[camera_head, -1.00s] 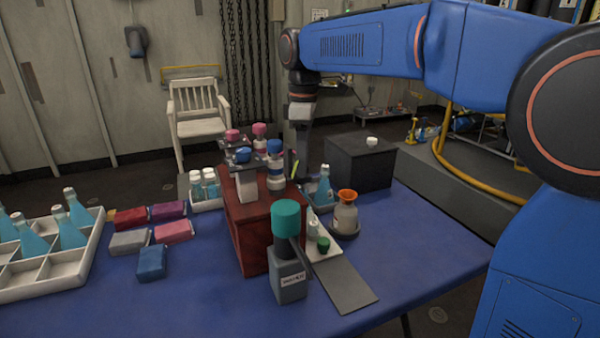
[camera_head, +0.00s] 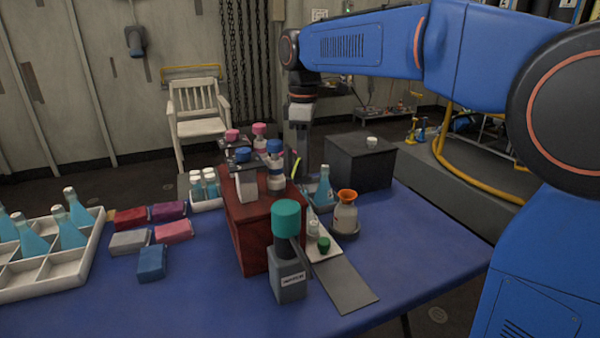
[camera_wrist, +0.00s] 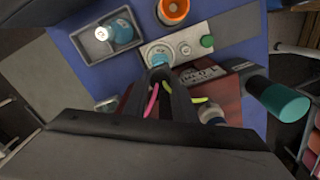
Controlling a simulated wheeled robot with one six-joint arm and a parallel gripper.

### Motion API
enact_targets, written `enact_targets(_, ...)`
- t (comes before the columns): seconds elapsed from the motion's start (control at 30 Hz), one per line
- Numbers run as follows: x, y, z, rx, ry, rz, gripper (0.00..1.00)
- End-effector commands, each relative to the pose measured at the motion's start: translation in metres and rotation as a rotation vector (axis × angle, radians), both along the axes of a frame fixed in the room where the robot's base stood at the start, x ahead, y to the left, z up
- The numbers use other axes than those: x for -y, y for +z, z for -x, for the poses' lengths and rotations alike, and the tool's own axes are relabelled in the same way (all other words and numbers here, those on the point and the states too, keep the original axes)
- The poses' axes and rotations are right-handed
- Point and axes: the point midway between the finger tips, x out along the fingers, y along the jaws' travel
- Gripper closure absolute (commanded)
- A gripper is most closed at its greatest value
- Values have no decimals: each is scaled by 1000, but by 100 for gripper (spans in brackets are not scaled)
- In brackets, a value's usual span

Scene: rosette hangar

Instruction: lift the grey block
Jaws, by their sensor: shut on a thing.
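The grey block (camera_head: 130,241) lies flat on the blue table at the left in the head view. It touches or nearly touches the red, purple, pink and blue blocks around it. It is not visible in the wrist view. My gripper (camera_wrist: 158,72) is far to the right of it, behind the red box in the head view. In the wrist view its fingers are shut on a small pale blue thing (camera_wrist: 157,56), above or beside the white plate. The fingers partly hide this thing, so I cannot tell exactly what it is.
The red box (camera_head: 250,225) stands mid-table with bottles on top. A dark switch block (camera_head: 289,282) with a teal knob stands before it. A white bottle crate (camera_head: 85,262) is at the left. An orange-rimmed flask (camera_head: 345,215) and a black box (camera_head: 360,160) are at the right.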

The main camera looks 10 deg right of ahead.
Motion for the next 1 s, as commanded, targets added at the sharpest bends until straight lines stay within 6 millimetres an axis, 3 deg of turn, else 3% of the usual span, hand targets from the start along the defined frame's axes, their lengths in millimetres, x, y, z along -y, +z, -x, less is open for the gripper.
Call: enact_targets(1.0, 0, 41, -1, 2, 0, 0, 90)
